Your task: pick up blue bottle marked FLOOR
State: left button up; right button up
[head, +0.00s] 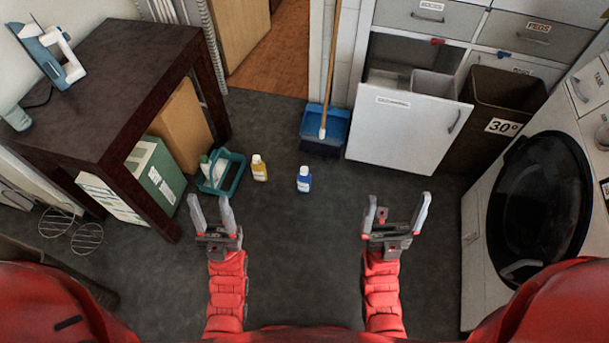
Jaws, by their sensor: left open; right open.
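A small blue bottle (304,181) with a white cap and a pale label stands upright on the dark floor, near the middle of the head view. The print on its label is too small to read. My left gripper (211,213) is open and empty, to the left of the bottle and nearer to me. My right gripper (396,214) is open and empty, to the right of the bottle and nearer to me. Neither gripper touches the bottle.
A yellow bottle (259,168) and a teal caddy (232,179) stand left of the blue bottle. A blue dustpan (338,128) with a broom is behind it. A dark table (110,85) is at left, a washing machine (480,225) at right. The floor between my grippers is clear.

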aim_at(303, 178)
jog(key=i+j+z, duration=0.35)
jog(key=j, duration=0.3)
jog(key=i+j+z, duration=0.4)
jog(key=j, duration=0.35)
jog(key=i+j+z, duration=0.15)
jog(key=j, duration=0.25)
jog(key=i+j+z, duration=0.2)
jog(key=j, duration=0.25)
